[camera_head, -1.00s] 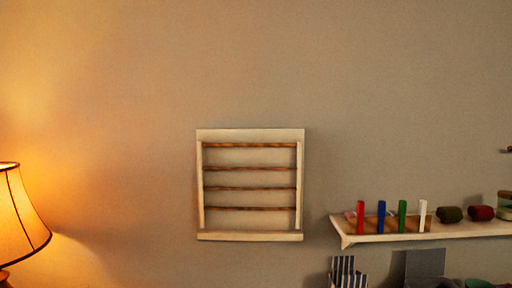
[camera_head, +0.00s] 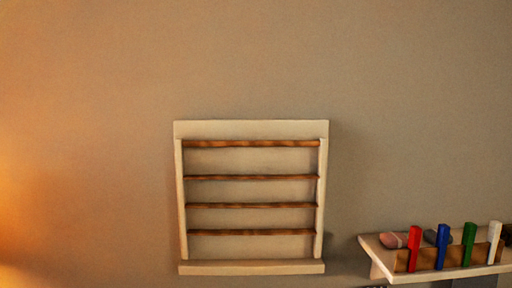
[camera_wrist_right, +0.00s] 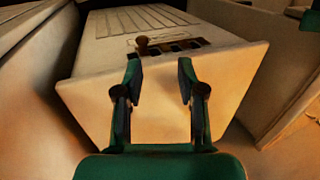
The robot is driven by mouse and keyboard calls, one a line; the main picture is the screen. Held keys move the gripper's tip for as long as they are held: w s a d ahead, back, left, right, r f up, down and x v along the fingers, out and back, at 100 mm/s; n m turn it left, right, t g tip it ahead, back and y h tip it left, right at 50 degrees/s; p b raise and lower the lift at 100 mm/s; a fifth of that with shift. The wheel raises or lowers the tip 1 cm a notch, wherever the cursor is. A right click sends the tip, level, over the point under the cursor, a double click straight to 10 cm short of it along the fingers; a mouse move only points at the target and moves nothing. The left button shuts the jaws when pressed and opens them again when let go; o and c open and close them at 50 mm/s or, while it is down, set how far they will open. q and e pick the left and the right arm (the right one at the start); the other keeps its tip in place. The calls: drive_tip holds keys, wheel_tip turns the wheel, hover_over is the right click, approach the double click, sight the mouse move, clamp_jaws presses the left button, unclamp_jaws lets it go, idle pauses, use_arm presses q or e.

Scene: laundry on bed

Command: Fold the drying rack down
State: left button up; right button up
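The drying rack (camera_head: 250,267) hangs on the wall in the middle of the head view. It has a pale wooden frame with several brown horizontal rods, and it lies flat against the wall, folded up. My right gripper (camera_wrist_right: 158,80) shows in the right wrist view with its two green and dark fingers apart and nothing between them. Neither gripper shows in the head view, so the right gripper's place relative to the rack cannot be told from it. My left gripper is out of view.
A wall shelf (camera_head: 376,262) at the lower right holds red, blue, green and white upright pieces. The wall around the rack is bare. In the right wrist view a pale box-like piece (camera_wrist_right: 240,75) with dark slots lies beyond the fingers.

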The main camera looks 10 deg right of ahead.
drive_tip(key=shift+w+r, duration=0.1)
drive_tip(key=m+t+h, duration=0.8)
drive_tip(key=m+t, duration=1)
drive_tip(key=t, duration=0.1)
approach(258, 145)
drive_tip(key=p+x, duration=0.6)
drive_tip(key=x, duration=0.2)
drive_tip(key=shift+w+p, duration=0.3)
drive_tip(key=shift+p, duration=0.05)
